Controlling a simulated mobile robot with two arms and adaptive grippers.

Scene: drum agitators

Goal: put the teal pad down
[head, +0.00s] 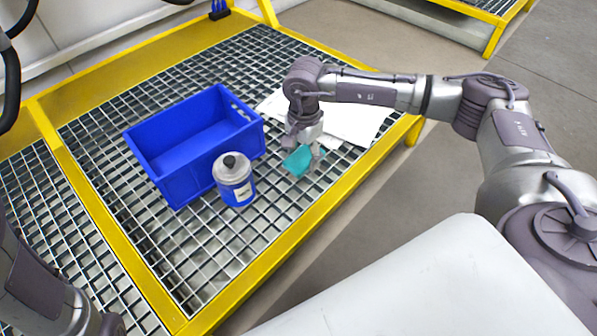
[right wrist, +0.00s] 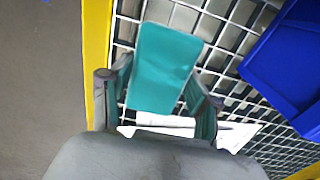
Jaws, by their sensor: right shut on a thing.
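The teal pad (head: 298,162) hangs below my right gripper (head: 307,147) in the head view, over the grating and just in front of a white sheet. In the right wrist view the pad (right wrist: 163,65) shows as a flat teal rectangle between the two fingers of my right gripper (right wrist: 157,92), which is shut on it. Bare grating shows around the pad; whether its lower edge touches the grating I cannot tell. Part of my left arm shows at the lower left of the head view, but its gripper is out of view.
An empty blue crate (head: 168,180) stands on the metal grating (head: 100,180) left of the pad. A blue jar with a grey lid (head: 234,181) stands in front of the crate. A white sheet (head: 355,125) lies behind my gripper. A yellow frame (head: 262,268) edges the grating.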

